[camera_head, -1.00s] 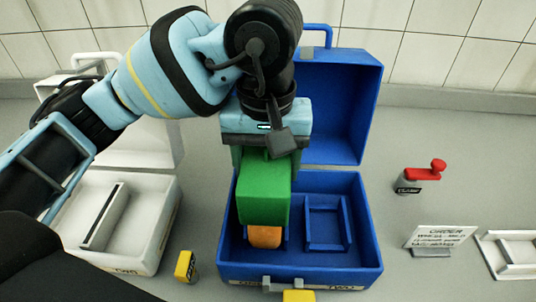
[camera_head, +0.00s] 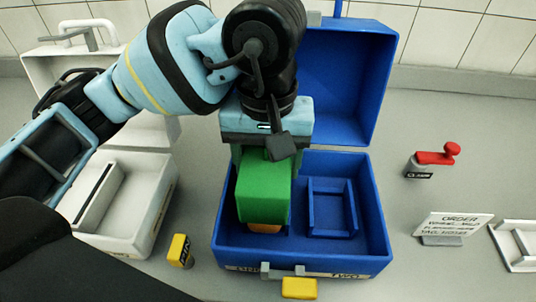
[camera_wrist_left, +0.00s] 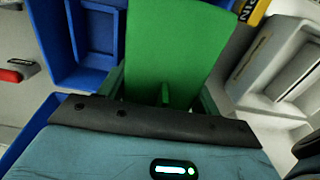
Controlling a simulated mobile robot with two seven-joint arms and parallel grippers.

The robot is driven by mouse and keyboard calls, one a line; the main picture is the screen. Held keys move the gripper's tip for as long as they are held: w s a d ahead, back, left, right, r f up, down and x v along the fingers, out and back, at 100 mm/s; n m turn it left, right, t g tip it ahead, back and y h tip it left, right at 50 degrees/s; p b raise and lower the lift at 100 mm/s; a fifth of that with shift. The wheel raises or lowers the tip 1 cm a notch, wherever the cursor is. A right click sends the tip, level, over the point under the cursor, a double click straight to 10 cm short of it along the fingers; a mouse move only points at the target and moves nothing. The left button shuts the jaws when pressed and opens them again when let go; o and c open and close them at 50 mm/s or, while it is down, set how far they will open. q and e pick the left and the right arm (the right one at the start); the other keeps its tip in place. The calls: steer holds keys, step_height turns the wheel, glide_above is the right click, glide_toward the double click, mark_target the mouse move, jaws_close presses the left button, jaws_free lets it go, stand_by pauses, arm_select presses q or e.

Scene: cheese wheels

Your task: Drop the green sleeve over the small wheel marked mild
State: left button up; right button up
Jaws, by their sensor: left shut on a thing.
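The green sleeve (camera_head: 264,192) is in my left gripper (camera_head: 266,158), which is shut on it from above. In the left wrist view the sleeve (camera_wrist_left: 170,50) fills the space between the gripper's fingers (camera_wrist_left: 165,97). The sleeve hangs over the left part of the open blue case (camera_head: 300,258). An orange wheel (camera_head: 265,229) shows as a thin strip under the sleeve's lower edge; the rest of it is hidden. I cannot tell whether the sleeve is around it or only above it. No mild marking is readable. My right gripper is not in view.
The case's right part holds an empty blue square frame (camera_head: 332,232). Its lid (camera_head: 345,85) stands open behind. An open white case (camera_head: 150,215) is at left. Yellow blocks (camera_head: 180,250) lie in front. A red-topped stamp (camera_head: 435,158) and order card (camera_head: 452,226) stand at right.

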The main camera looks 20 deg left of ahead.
arm_select(q)
steer(key=shift+f+b, duration=0.3)
steer(key=shift+f, duration=0.15)
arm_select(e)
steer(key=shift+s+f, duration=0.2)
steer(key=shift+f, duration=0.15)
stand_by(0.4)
arm_select(q)
steer(key=o, duration=1)
steer(key=shift+c, duration=0.2)
step_height(320, 180, up, 7)
steer(key=p, duration=0.3)
steer(key=shift+r+p, duration=0.35)
steer(key=shift+r, duration=0.15)
steer(key=shift+f, duration=0.1)
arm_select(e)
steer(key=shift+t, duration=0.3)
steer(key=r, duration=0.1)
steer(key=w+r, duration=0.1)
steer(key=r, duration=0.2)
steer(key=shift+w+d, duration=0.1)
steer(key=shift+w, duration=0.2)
arm_select(q)
steer(key=shift+s, duration=0.1)
